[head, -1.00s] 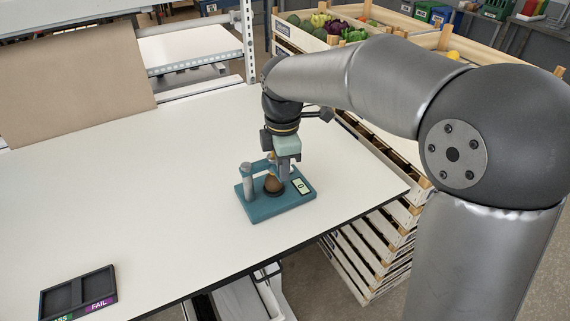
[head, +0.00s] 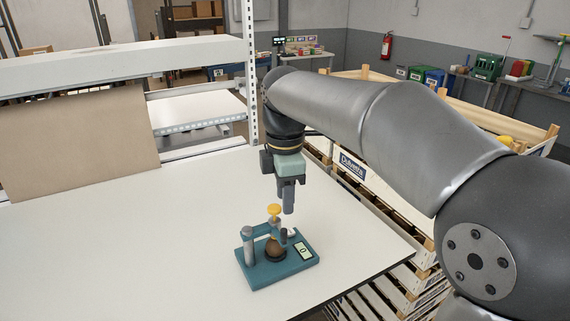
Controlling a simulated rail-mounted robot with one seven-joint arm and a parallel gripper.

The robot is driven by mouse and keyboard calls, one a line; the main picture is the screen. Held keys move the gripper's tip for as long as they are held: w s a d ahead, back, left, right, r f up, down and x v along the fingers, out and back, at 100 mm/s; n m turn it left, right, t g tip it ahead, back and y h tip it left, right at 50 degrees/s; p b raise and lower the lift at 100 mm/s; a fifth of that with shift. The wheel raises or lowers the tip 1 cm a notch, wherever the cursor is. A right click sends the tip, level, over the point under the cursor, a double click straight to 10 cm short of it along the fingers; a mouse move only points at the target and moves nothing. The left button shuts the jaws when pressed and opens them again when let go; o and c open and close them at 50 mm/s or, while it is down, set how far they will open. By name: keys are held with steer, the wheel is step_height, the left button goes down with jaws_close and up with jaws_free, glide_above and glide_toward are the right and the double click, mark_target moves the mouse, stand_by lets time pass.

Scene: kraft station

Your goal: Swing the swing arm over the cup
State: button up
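A teal tester (head: 283,278) stands on the white table. A grey post (head: 249,245) rises at its left side. The teal swing arm (head: 262,229) reaches from the post toward the right, with a yellow knob (head: 274,209) standing up near it. A brown round item (head: 273,247) sits in the dark cup (head: 275,257), and the arm and knob appear above it in this view.
A small display (head: 303,251) is on the tester's right. The table (head: 120,250) is clear to the left. Wooden crates (head: 352,170) are beyond the table's right edge.

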step_height(320, 180, up, 8)
steer(key=shift+f, duration=0.15)
stand_by(0.4)
